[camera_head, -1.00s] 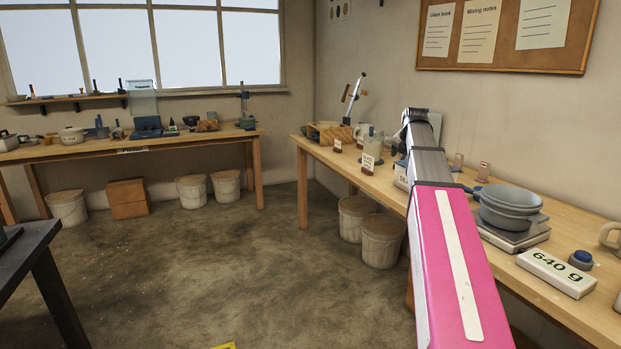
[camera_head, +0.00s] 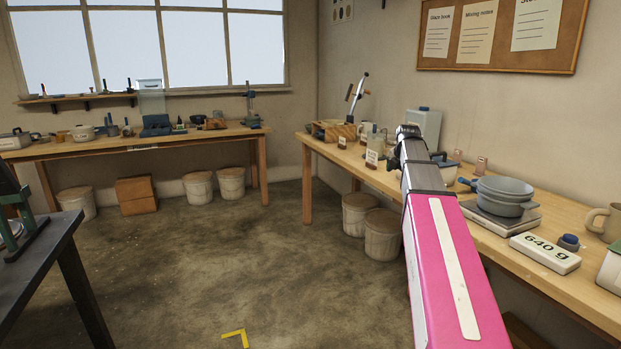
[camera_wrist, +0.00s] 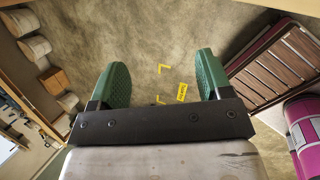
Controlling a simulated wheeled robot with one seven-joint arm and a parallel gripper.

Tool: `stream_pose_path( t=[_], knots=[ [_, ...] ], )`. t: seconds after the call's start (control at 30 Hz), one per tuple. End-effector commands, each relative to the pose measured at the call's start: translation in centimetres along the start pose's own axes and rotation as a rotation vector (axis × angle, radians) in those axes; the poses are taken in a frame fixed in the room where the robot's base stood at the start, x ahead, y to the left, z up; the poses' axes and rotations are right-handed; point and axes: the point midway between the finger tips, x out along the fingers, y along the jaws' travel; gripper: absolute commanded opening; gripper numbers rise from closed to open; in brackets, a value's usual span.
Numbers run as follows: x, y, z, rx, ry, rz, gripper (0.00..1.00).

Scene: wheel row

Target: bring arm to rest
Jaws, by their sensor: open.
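My arm shows in the head view as a pink link with a grey end, raised at the right in front of the right workbench (camera_head: 330,150). My gripper does not show clearly in the head view. In the wrist view my gripper (camera_wrist: 161,82) has two green fingers spread wide apart. It is open, with nothing between the fingers except the floor (camera_wrist: 140,45) seen beyond them.
The right bench holds stacked grey bowls (camera_head: 502,192) on a scale, a "640 g" block (camera_head: 545,253) and a mug (camera_head: 603,222). A dark table (camera_head: 50,250) stands at the left. White buckets (camera_head: 381,236) stand under the bench. Yellow marks (camera_head: 236,335) lie on the open floor.

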Motion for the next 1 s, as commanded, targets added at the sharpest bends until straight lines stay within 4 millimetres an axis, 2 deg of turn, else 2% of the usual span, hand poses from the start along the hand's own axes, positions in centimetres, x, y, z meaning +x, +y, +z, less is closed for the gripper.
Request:
stream_pose_path(
  t=[0.23,0.37,0.5,0.7,1.0],
  knots=[
    [4.4,-2.8,-4.8,0.26,0.034,-0.043,0.72],
    [7.6,-5.3,-8.8,0.481,0.052,-0.087,0.72],
    [11.0,-8.3,-13.4,0.751,0.058,-0.147,0.72],
    [14.9,-12.9,-20.0,1.133,0.037,-0.239,0.72],
    [18.7,-20.5,-29.4,1.692,-0.068,-0.379,0.72]
  ],
)
